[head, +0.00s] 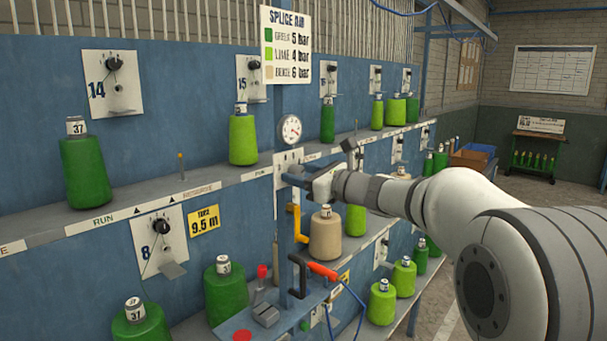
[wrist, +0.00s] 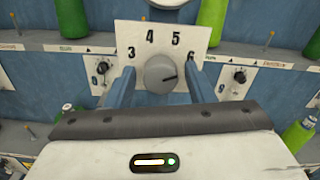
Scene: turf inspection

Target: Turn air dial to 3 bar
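The air dial is a round grey knob (wrist: 160,74) on a white plate (wrist: 160,34) marked 3, 4, 5 and 6 from left to right. Its dark pointer mark points to the right, nearest the 6 side. My gripper (wrist: 161,68) is open, with one blue finger left of the knob and one right of it. Gaps show between the fingers and the knob, and nothing is held. In the head view my gripper (head: 300,179) is at the blue panel and hides most of the dial. A round pressure gauge (head: 290,130) is just above; its reading is too small to tell.
A splice air sign (head: 286,46) lists bar values by colour. A beige cone (head: 325,236) stands below my gripper, near a yellow handle (head: 298,222). Green cones, such as one at left (head: 85,172), stand on the shelves. Other small black dials (wrist: 240,76) flank the plate.

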